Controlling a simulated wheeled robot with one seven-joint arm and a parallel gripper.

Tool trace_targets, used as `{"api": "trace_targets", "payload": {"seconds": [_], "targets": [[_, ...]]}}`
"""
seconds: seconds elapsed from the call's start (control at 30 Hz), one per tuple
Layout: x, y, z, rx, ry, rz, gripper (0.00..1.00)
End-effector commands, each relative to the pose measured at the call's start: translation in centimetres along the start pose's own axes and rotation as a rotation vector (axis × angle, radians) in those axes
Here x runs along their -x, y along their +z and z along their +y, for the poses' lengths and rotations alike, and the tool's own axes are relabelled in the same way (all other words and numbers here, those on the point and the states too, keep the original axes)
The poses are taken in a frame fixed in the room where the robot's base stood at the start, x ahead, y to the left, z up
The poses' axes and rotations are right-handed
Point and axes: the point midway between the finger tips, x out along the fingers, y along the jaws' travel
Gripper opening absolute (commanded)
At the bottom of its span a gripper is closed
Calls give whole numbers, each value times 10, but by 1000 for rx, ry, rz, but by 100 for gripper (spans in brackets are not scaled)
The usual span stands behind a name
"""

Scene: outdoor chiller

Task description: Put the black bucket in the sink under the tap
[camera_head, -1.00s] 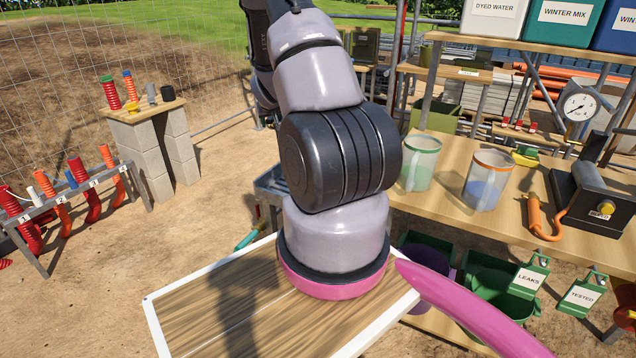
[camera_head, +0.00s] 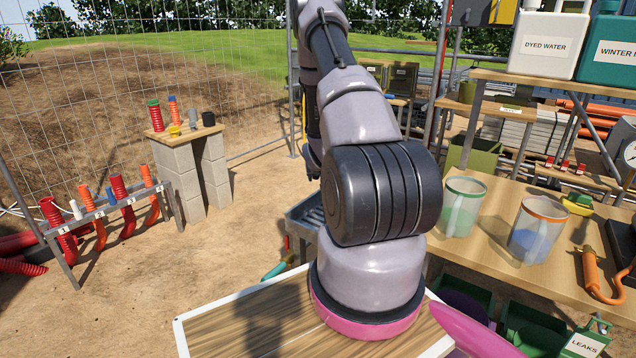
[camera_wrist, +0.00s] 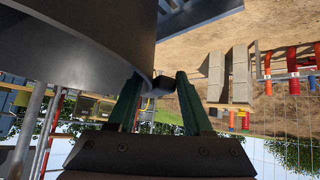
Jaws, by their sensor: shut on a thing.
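In the wrist view, my gripper (camera_wrist: 160,82) has its two green fingers closed on a small dark part at the side of the black bucket (camera_wrist: 75,35). The bucket's dark curved wall fills the upper left of that view. In the head view the gripper and bucket are hidden behind my arm. A grey metal basin (camera_head: 303,222), which looks like the sink, shows partly behind my arm, left of the workbench. A grey ribbed metal piece (camera_wrist: 195,14) at the top of the wrist view may be the same basin. I cannot make out the tap.
The wooden workbench (camera_head: 488,247) at the right carries a green-rimmed jug (camera_head: 461,207) and an orange-rimmed jug (camera_head: 537,231). A block stand (camera_head: 190,170) and a hose rack (camera_head: 105,212) stand at the left. Sandy ground between stand and basin is clear.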

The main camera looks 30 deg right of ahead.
Motion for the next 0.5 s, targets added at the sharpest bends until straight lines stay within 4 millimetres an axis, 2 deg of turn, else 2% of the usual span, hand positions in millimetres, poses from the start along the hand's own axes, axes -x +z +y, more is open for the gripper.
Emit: {"api": "trace_targets", "payload": {"seconds": [0.1,0.47,0.5], "targets": [[-10,10,-1,2,0,0,0],[-13,13,-2,1,0,0,0],[-12,13,-2,0,-1,-1,66]]}}
